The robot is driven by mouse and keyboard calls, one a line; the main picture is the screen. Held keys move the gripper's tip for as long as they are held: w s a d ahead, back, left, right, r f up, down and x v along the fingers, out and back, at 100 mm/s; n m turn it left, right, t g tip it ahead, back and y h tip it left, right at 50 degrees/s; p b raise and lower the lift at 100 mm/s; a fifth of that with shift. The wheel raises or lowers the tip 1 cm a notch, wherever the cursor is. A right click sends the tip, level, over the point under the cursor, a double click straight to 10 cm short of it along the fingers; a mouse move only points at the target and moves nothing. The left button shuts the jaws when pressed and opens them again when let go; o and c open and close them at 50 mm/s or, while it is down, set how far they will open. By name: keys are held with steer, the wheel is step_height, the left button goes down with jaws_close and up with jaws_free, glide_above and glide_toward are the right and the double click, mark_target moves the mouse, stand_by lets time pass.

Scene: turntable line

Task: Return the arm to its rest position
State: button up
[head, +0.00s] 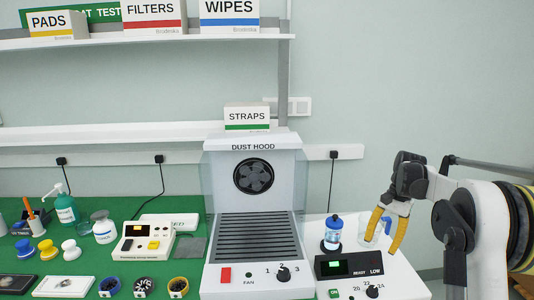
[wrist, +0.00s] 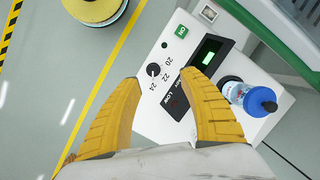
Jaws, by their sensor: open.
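My gripper (head: 383,228) hangs at the right in the head view, its two yellow fingers spread apart with nothing held between them. In the wrist view my gripper (wrist: 167,95) is open above the white unit with the READY and LOW display (head: 349,266). The fingers are over or beside this unit; their exact height above it is unclear. The arm comes in from the right edge of the head view.
A blue-capped bottle (head: 333,230) stands on the white unit, close left of my gripper. The dust hood (head: 254,180) is further left. A green bench mat (head: 95,268) holds jars, knobs and devices. Floor with yellow lines (wrist: 70,120) shows in the wrist view.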

steer(key=s+a+r+n+t+h, duration=0.2)
steer(key=s+a+r+n+t, duration=0.25)
steer(key=s+a+r, duration=0.85)
steer(key=s+a+f+n+t, duration=0.2)
steer(key=s+f, duration=0.1)
steer(key=s, duration=0.5)
steer(key=s+a+f+n+t, duration=0.2)
steer(key=s+a, duration=0.1)
steer(key=s, duration=0.5)
steer(key=shift+f+h, duration=0.3)
steer(key=shift+f, duration=0.1)
steer(key=shift+s+n, duration=0.1)
steer(key=shift+n, duration=0.15)
